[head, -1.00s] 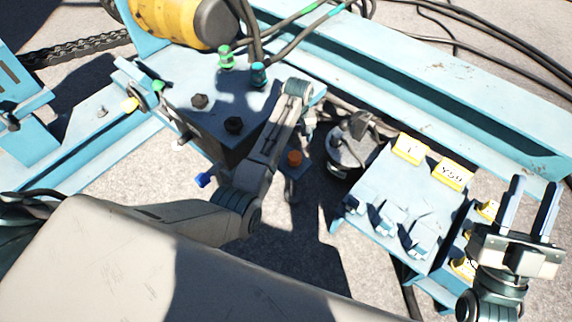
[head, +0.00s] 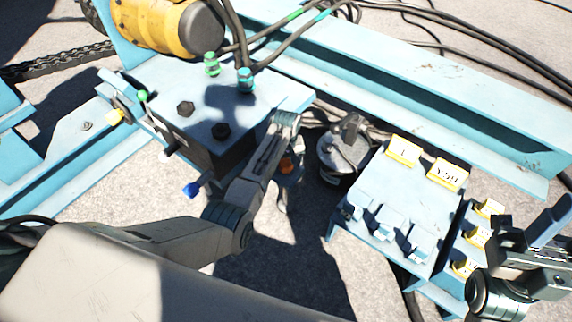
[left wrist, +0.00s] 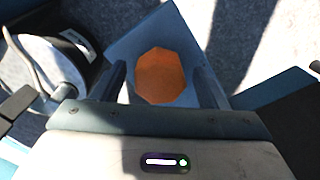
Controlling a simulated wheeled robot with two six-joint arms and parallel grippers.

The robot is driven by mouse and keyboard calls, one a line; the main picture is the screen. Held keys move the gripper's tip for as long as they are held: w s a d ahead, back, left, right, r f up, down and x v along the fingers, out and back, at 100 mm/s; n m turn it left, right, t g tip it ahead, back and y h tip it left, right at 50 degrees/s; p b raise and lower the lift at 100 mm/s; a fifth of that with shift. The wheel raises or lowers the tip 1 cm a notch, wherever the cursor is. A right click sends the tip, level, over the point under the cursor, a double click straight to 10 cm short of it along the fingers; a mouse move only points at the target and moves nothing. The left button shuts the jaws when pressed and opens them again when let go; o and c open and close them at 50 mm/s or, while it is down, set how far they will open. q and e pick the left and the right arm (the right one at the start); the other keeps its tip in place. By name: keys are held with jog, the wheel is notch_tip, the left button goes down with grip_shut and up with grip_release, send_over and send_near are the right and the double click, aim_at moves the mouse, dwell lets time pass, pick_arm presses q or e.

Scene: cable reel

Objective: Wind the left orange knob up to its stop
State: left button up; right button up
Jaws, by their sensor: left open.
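An orange knob (head: 287,166) sits low beside my left forearm in the head view, partly hidden by the wrist. In the left wrist view the orange knob (left wrist: 163,77) shows as a faceted disc on a blue plate (left wrist: 150,35). My left gripper (left wrist: 162,88) is open, with one dark finger on each side of the knob. I cannot tell whether the fingers touch it. In the head view my left gripper (head: 290,150) is mostly hidden by its own wrist. My right gripper (head: 532,232) is at the right edge, turned and partly cut off, with nothing seen in it.
A blue block (head: 190,80) with dark bolts and green and teal fittings stands left of my left wrist. A round grey device (head: 343,150) is close on its right. A blue panel (head: 400,200) with yellow labels stands further right. Cables and a long blue beam (head: 450,90) run behind.

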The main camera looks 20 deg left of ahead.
pick_arm(q)
jog(key=shift+f, duration=0.1)
jog(key=c, duration=0.9)
jog(key=shift+p, duration=0.4)
